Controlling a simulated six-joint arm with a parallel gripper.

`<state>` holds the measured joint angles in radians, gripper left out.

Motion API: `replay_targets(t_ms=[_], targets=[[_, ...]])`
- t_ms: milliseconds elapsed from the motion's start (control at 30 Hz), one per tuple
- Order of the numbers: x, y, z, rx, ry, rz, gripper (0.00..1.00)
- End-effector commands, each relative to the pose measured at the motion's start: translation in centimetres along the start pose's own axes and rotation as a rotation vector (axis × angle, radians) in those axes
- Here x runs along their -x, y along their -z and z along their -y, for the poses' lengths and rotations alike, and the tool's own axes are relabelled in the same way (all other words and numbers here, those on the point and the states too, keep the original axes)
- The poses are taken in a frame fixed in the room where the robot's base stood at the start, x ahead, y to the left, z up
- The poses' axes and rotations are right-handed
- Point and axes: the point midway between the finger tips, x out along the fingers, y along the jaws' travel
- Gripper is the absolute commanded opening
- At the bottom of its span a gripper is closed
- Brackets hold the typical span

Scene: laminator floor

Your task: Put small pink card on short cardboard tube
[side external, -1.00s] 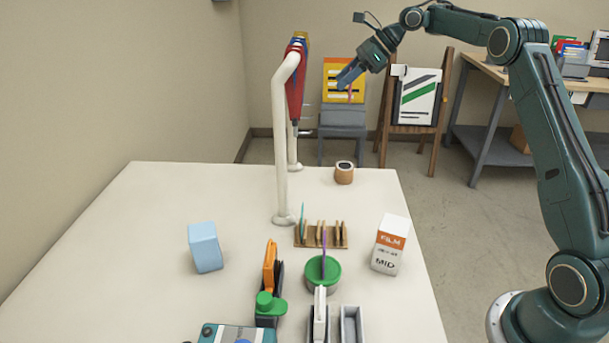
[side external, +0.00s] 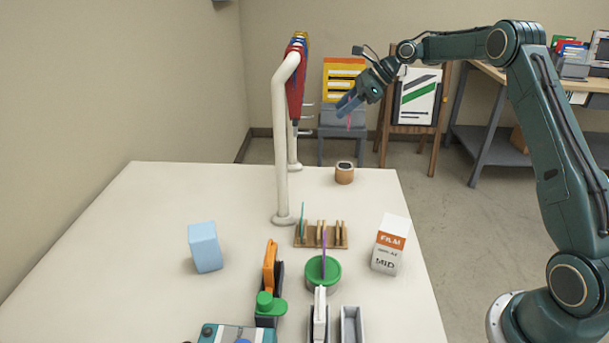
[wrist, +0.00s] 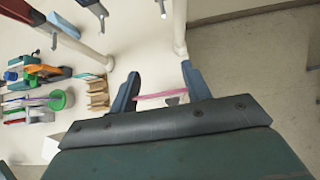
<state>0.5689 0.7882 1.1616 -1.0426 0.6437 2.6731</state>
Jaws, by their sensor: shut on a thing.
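The small pink card (side external: 348,122) is held edge-on in my gripper (side external: 347,103), above the far right part of the table. In the wrist view the pink card (wrist: 160,95) spans between the two blue fingers of my gripper (wrist: 160,88). The short cardboard tube (side external: 344,173) stands upright near the table's far right corner, with a dark opening on top. The gripper and card are above the tube in the side view, with a clear gap between. In the wrist view the tube is mostly hidden behind the card and gripper.
A white rail (side external: 281,150) with hanging red and blue items stands left of the tube. A wooden slotted rack (side external: 335,239), a green round holder (side external: 323,283), a film box (side external: 390,245) and a light blue block (side external: 205,247) are nearer. The table around the tube is clear.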

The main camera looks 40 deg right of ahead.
Motion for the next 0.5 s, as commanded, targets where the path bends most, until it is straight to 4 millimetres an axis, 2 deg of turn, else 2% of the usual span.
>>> replay_targets(t_ms=[300,500], targets=[[-4.2,4.2,-0.1,-0.002,-0.002,-0.001,0.24],[-5.5,5.5,0.0,0.001,0.000,0.000,0.24]])
